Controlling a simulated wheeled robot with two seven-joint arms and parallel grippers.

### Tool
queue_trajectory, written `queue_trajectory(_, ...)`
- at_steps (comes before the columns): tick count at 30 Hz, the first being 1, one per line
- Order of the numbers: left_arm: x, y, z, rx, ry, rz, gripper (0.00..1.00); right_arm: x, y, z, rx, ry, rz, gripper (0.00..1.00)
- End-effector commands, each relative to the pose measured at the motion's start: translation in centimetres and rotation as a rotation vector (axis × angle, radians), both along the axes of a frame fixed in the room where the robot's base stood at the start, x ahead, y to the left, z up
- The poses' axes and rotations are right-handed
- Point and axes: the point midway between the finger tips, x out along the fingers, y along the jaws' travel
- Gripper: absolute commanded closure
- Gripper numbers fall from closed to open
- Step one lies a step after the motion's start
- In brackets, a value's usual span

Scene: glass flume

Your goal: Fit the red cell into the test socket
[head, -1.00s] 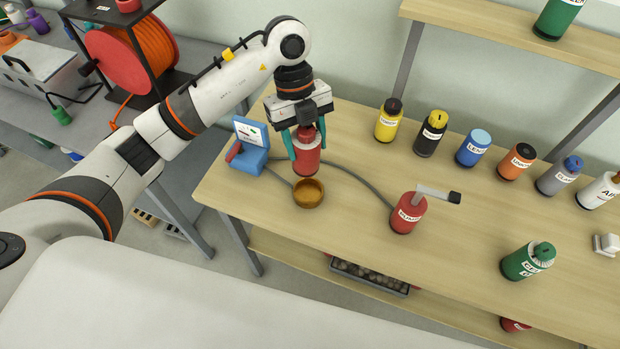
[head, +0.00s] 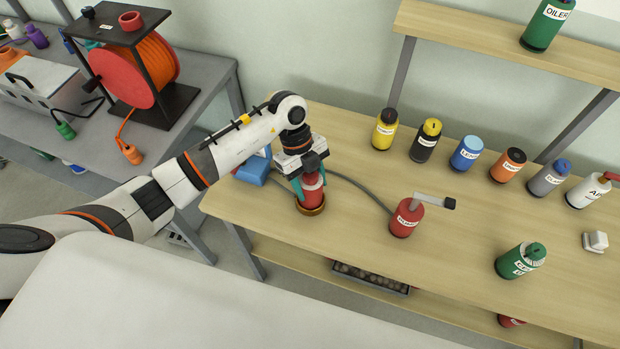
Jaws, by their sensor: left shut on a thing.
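My left gripper (head: 310,180) has teal fingers and is shut on the red cell (head: 312,193), a red cylinder with a pale label. The cell stands about upright, and its lower end is at the brass-coloured round socket (head: 311,210) on the bench. The socket's rim shows around the cell's foot; I cannot tell how deep the cell sits. The blue tester box (head: 254,168) beside it is partly hidden by my left arm. My right gripper is not in view.
A row of bottles, including a yellow one (head: 384,130), lines the back. The bench (head: 350,245) between is clear.

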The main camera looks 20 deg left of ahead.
Motion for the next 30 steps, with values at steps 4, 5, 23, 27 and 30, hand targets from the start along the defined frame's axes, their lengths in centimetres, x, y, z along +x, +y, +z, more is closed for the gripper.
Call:
queue_trajectory(4,0.1,0.0,0.1,0.0,-0.002,0.0,0.78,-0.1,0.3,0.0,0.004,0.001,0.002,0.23)
queue_trajectory(5,0.1,0.0,0.1,0.0,-0.002,0.0,0.78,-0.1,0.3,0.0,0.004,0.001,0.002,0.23)
queue_trajectory(23,0.0,0.0,0.2,-0.001,-0.002,0.0,0.26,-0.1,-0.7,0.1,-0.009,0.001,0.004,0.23)
queue_trajectory(27,0.6,0.6,1.5,0.0,-0.007,0.0,0.26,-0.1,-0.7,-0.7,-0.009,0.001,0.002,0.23)
queue_trajectory(30,1.0,1.2,3.3,0.0,-0.009,0.0,0.26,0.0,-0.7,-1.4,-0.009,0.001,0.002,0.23)
